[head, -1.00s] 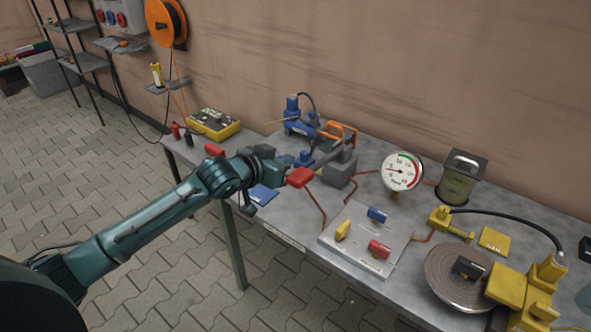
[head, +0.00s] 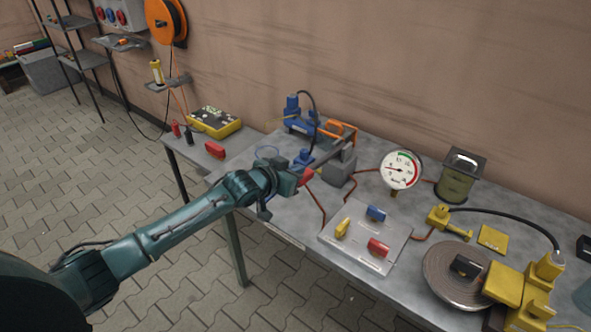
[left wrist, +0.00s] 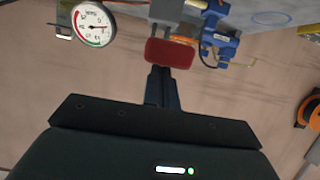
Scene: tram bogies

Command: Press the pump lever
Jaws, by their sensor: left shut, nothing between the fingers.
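The pump (head: 340,168) is a grey block on the workbench, with a bar-like lever (head: 325,158) slanting from its top toward my left gripper. The lever's red grip (head: 308,176) is mostly hidden behind my left gripper (head: 300,180) in the head view. In the left wrist view the red grip (left wrist: 170,53) lies across the tips of my shut left fingers (left wrist: 162,72). The fingers hold nothing; whether they touch the grip I cannot tell. My right gripper is not in view.
A round pressure gauge (head: 400,170) stands right of the pump. A grey panel (head: 340,252) with yellow, blue and red handles lies in front. Blue equipment (head: 298,122) and an orange frame (head: 342,130) stand behind. A yellow case (head: 213,122) sits at the left end.

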